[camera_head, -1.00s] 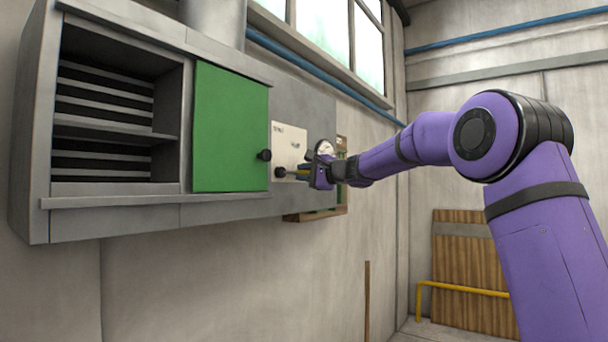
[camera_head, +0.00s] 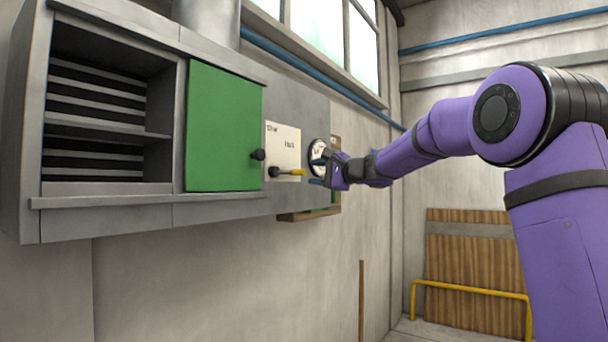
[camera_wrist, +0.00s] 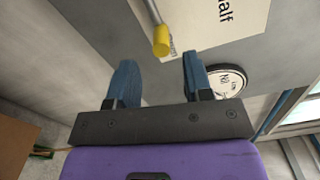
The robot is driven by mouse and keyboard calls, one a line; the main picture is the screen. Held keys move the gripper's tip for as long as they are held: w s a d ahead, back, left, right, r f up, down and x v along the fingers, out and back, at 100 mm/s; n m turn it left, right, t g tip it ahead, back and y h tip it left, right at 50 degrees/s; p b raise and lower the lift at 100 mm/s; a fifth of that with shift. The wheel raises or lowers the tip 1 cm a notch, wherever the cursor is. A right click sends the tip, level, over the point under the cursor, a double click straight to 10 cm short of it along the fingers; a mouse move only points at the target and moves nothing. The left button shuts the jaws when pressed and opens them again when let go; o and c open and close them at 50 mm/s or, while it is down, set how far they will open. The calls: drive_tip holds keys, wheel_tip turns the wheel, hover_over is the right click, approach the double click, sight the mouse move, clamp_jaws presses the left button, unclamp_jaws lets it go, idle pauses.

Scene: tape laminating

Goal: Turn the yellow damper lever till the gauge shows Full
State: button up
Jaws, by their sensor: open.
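The damper lever (camera_head: 284,172) sticks out to the right, about level, from a black pivot at the lower left of the white label plate. Its yellow tip (camera_head: 297,172) is bare; it also shows in the wrist view (camera_wrist: 161,42). My gripper (camera_head: 317,171) is open and empty, just right of the tip and apart from it. In the wrist view, the tip lies beyond and between my blue fingers (camera_wrist: 160,78). The round white gauge (camera_head: 317,152) is partly hidden by my gripper; it shows beside my right finger in the wrist view (camera_wrist: 228,81). I cannot read its needle.
The label plate (camera_head: 284,146) carries text; "alf" reads in the wrist view. The green door (camera_head: 224,128) with its black knob (camera_head: 258,155) is left of it, beside an open slatted compartment (camera_head: 105,105). A wooden-edged frame (camera_head: 310,215) sits below the gauge.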

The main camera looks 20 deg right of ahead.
drive_tip(key=shift+v, duration=2.1)
drive_tip(key=s+a+f+n+g+h, duration=0.2)
drive_tip(key=s+a+f+n+g, duration=0.25)
drive_tip(key=s, duration=0.65)
drive_tip(key=s+a+f+n+g+h, duration=0.25)
drive_tip(key=s+a+f, duration=0.4)
drive_tip(key=s, duration=0.45)
drive_tip(key=s+d+f+n+h, duration=0.2)
drive_tip(key=s+f, duration=0.2)
drive_tip(key=s, duration=0.3)
drive_tip(key=s+d+f+n+g+h, duration=0.1)
drive_tip(key=s+d+f+n+h, duration=0.1)
drive_tip(key=s+f, duration=0.3)
drive_tip(key=s+d+f+n+g+h, duration=0.1)
drive_tip(key=s+f, duration=0.3)
drive_tip(key=s, duration=0.6)
drive_tip(key=shift+s+d+f+n+h, duration=0.3)
drive_tip(key=shift+d+n+h, duration=0.1)
drive_tip(key=shift+n+h, duration=0.2)
